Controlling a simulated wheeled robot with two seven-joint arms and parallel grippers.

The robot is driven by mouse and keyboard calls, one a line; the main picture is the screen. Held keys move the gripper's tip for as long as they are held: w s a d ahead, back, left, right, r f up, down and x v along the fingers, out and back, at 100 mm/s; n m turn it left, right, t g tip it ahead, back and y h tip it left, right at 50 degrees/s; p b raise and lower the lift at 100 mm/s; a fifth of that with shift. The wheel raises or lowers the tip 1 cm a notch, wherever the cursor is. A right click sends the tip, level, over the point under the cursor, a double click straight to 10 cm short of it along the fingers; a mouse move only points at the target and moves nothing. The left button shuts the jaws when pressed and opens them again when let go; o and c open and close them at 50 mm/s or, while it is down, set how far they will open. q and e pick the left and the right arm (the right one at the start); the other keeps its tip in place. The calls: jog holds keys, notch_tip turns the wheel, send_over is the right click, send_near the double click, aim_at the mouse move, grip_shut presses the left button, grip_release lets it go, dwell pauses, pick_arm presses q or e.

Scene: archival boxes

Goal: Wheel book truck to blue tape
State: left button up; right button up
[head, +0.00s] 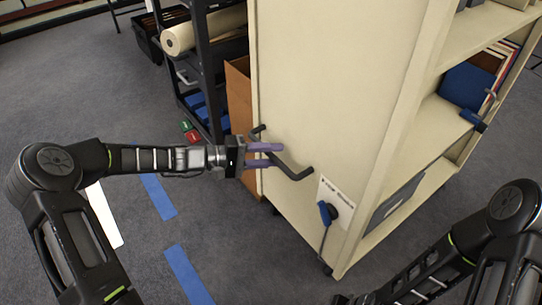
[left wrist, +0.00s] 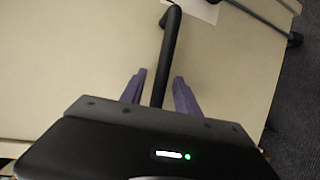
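The book truck (head: 325,80) is a tall cream cart with open shelves on its right side and casters at its foot. A black bar handle (head: 293,172) sticks out from its near end panel; it also shows in the left wrist view (left wrist: 170,45). My left gripper (head: 279,155) has purple fingers on either side of this handle. In the left wrist view the fingers (left wrist: 160,85) are open, with a gap to the bar on each side. Blue tape strips (head: 157,195) (head: 188,275) lie on the carpet left of the truck. My right gripper is out of view.
A black rack (head: 208,60) with rolls and blue items stands behind the truck, with a brown panel (head: 239,95) beside it. A white strip (head: 103,213) lies by the blue tape. A blue-handled tool (head: 326,212) hangs on the truck's end. Grey carpet at left is mostly clear.

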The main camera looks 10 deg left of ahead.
pick_arm(q)
grip_shut()
dwell(1.4)
